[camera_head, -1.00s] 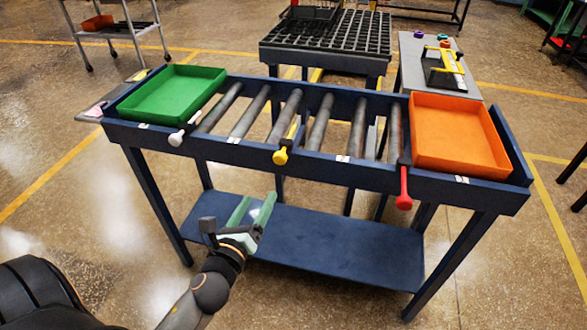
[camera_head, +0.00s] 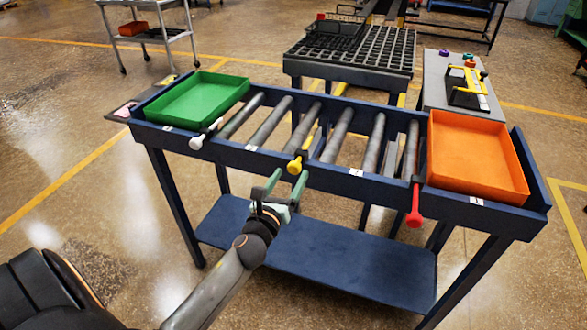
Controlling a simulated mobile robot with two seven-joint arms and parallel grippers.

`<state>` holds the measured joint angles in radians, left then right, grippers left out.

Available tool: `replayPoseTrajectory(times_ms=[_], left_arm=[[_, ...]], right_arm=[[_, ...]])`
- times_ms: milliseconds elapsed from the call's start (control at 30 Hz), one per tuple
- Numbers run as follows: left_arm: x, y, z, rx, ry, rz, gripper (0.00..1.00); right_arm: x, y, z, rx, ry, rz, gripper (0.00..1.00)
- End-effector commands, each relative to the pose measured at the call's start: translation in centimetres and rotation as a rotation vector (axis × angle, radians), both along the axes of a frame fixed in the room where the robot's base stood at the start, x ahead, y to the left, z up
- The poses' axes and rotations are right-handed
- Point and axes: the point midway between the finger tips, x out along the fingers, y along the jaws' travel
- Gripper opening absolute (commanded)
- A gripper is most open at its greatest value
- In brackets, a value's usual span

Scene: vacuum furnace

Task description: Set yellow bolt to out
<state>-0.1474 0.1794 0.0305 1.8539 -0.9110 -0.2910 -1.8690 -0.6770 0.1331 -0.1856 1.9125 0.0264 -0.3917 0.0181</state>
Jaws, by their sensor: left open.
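The yellow bolt (camera_head: 295,166) has its round knob on the front rail of the blue roller table, near the middle, with a yellow shaft running back between the rollers. My left gripper (camera_head: 286,178) is open just in front of and below the yellow knob, with its two greenish fingers pointing up toward it. The fingertips look close to the knob; I cannot tell whether they touch it. The gripper holds nothing. My right gripper does not show.
A white bolt (camera_head: 197,142) is on the left of the rail and a red bolt (camera_head: 415,212) on the right. A green tray (camera_head: 196,100) and an orange tray (camera_head: 477,155) sit on the table's ends. A blue lower shelf (camera_head: 330,252) lies below.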

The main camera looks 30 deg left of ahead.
Motion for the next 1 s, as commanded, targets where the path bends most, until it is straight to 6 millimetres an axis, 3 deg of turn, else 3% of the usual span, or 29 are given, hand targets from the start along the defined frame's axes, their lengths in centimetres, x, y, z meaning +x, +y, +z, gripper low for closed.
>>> replayPoseTrajectory(times_ms=[233, 633, 1000], left_arm=[[2.7, 0.6, 0.0, 0.001, 0.000, -0.001, 0.72], [3.1, 0.7, 0.0, 0.000, 0.000, -0.001, 0.71], [3.1, 0.7, 0.0, -0.001, 0.000, -0.001, 0.29]], right_arm=[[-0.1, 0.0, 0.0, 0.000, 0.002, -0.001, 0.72], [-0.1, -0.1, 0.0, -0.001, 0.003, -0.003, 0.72], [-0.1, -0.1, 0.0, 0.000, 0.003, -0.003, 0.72]])
